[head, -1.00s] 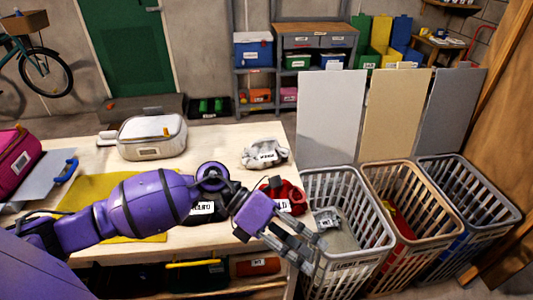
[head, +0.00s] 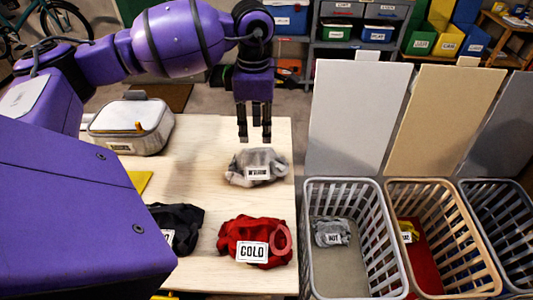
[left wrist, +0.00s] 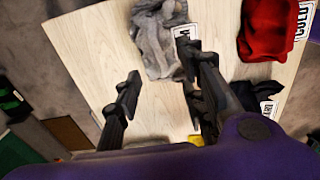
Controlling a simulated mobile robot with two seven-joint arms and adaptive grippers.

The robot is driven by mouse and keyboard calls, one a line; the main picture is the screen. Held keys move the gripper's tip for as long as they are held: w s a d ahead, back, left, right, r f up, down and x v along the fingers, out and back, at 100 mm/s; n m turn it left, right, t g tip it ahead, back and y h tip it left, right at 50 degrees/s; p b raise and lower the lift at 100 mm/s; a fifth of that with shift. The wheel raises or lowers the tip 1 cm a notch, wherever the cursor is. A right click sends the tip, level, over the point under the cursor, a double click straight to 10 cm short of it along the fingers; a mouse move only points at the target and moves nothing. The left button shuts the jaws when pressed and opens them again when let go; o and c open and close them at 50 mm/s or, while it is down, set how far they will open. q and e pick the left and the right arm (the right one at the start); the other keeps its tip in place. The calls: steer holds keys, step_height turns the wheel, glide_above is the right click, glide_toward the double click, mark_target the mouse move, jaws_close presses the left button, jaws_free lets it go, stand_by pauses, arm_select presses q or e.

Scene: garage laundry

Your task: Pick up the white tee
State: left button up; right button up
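A crumpled pale grey-white cloth, which looks like the white tee (head: 257,166), lies on the table near its right edge with a small white label on it. My left gripper (head: 254,138) points down just behind and above it in the head view. In the left wrist view the fingers (left wrist: 160,64) are spread with nothing between them. The cloth (left wrist: 150,35) shows there beyond the fingertips, partly hidden behind one finger. Whether a finger touches the cloth is hard to tell. My right gripper is not in view.
A red cloth labelled COLD (head: 255,242) and a black cloth (head: 183,222) lie nearer on the table. A pale zipped case (head: 130,125) is at the back left. Grey (head: 375,270), tan (head: 455,275) and dark baskets stand right of the table, with upright boards behind them.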

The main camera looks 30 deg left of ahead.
mark_target(256, 148)
arm_select(q)
steer(key=shift+s+f, duration=0.3)
steer(key=shift+f, duration=0.2)
steer(key=shift+s+f, duration=0.25)
steer(key=shift+f, duration=0.5)
steer(key=f, duration=0.2)
steer(key=w+f+p, duration=0.1)
steer(key=shift+a+f, duration=0.15)
steer(key=shift+f, duration=0.6)
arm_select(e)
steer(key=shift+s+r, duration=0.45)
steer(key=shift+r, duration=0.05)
arm_select(q)
steer(key=shift+c, duration=0.3)
jaws_close()
